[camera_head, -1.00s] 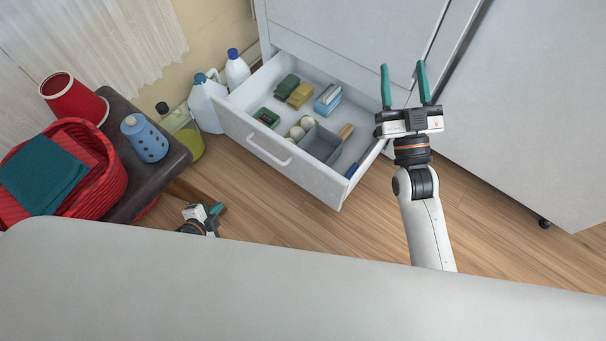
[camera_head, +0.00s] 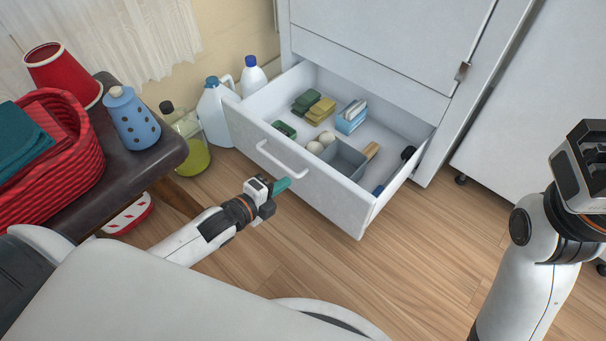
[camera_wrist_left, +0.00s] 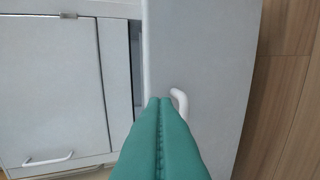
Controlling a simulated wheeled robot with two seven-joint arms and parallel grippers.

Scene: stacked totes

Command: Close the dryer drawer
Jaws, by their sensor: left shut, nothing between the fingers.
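The white dryer drawer (camera_head: 325,196) is pulled out of the white cabinet (camera_head: 385,45). Its white bar handle (camera_head: 282,161) is on the front panel. My left gripper (camera_head: 284,185) is shut and empty, just in front of the drawer panel, below the handle in the head view. In the left wrist view its green fingers (camera_wrist_left: 159,101) are pressed together beside the handle (camera_wrist_left: 181,103), over the drawer front (camera_wrist_left: 215,70). I cannot tell whether they touch it.
The drawer holds sponges (camera_head: 320,110), a grey box (camera_head: 346,160) and other small items. Bottles, including a white jug (camera_head: 216,115), stand left of the drawer. A dark bench (camera_head: 110,180) bears a red basket (camera_head: 70,160). The wood floor (camera_head: 420,240) before the drawer is clear.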

